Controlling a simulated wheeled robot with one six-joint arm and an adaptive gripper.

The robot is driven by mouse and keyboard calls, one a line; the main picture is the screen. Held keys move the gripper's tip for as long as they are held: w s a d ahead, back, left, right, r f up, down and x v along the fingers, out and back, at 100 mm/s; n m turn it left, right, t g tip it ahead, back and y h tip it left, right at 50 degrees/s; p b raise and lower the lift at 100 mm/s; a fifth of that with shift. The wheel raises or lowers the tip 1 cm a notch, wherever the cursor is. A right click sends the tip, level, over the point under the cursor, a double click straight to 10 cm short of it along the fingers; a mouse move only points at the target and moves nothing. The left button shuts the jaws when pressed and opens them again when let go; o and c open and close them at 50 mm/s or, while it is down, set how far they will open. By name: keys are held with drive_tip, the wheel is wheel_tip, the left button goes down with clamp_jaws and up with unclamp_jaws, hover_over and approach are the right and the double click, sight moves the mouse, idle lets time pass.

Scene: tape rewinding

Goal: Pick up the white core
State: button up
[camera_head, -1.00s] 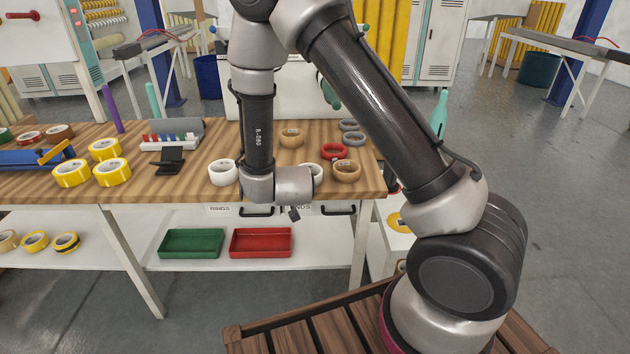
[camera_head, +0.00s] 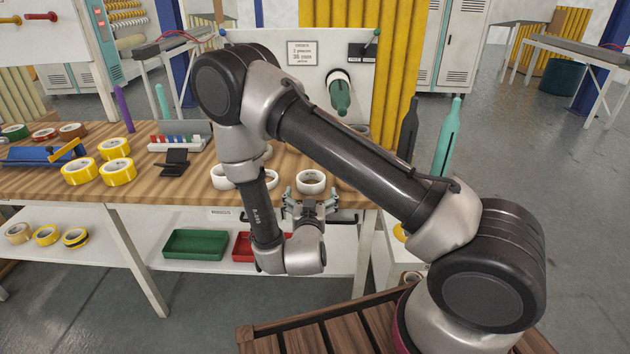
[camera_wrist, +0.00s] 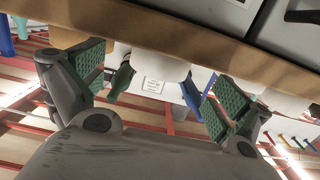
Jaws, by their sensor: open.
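A white core (camera_head: 311,181) sits near the front edge of the wooden table (camera_head: 196,191). My gripper (camera_head: 312,196) is open, with its fingers pointing at the core from the front side, one toward each side of it. In the wrist view my gripper (camera_wrist: 158,82) shows two green-padded fingers spread apart and nothing clamped. A white core (camera_wrist: 160,66) appears between them, partly cut off by the table edge. The exact gap between fingers and core cannot be told. Another white core (camera_head: 222,177) stands left of my forearm.
More white rings (camera_head: 271,180) are partly hidden behind my arm. Yellow tape rolls (camera_head: 118,172) and a black stand (camera_head: 174,162) are on the left. A green tray (camera_head: 195,244) and a red tray (camera_head: 243,247) lie on the shelf below. A board (camera_head: 300,78) rises behind the table.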

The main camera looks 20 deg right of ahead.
sight(311, 179)
drive_tip(key=shift+w+d, duration=0.15)
drive_tip(key=x, duration=0.5)
drive_tip(key=r+x, duration=0.1)
drive_tip(key=x, duration=0.1)
drive_tip(key=shift+w, duration=0.3)
drive_tip(key=shift+c, duration=0.2)
drive_tip(key=c, duration=0.9)
